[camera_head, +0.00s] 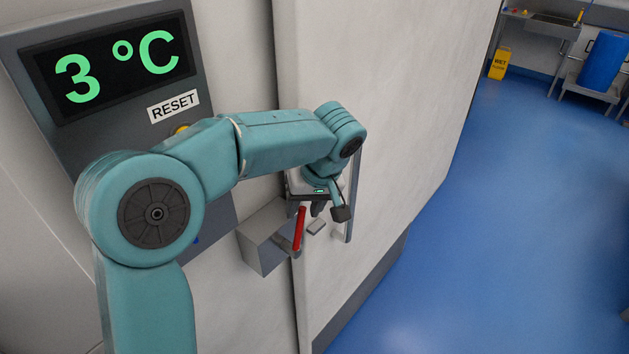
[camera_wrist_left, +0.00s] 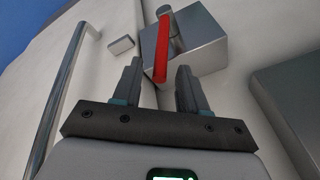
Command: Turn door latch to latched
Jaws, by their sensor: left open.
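The door latch has a red lever (camera_head: 299,229) on a grey metal box (camera_head: 262,240) fixed beside the door's edge. In the left wrist view the red lever (camera_wrist_left: 162,48) stands in front of the grey box (camera_wrist_left: 200,40). A small metal keeper (camera_head: 316,227) sits on the door to the right of the lever. My left gripper (camera_head: 318,210) is open at the latch. In the left wrist view its two fingers (camera_wrist_left: 158,85) are apart, with the lower end of the red lever between them; contact cannot be told. My right gripper does not show.
A vertical metal door handle (camera_head: 354,190) is close to the right of my left gripper. A panel (camera_head: 40,120) reading 3 °C with a RESET label is at the left. Blue floor (camera_head: 480,200) is clear at right; a yellow wet-floor sign (camera_head: 499,63) stands far back.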

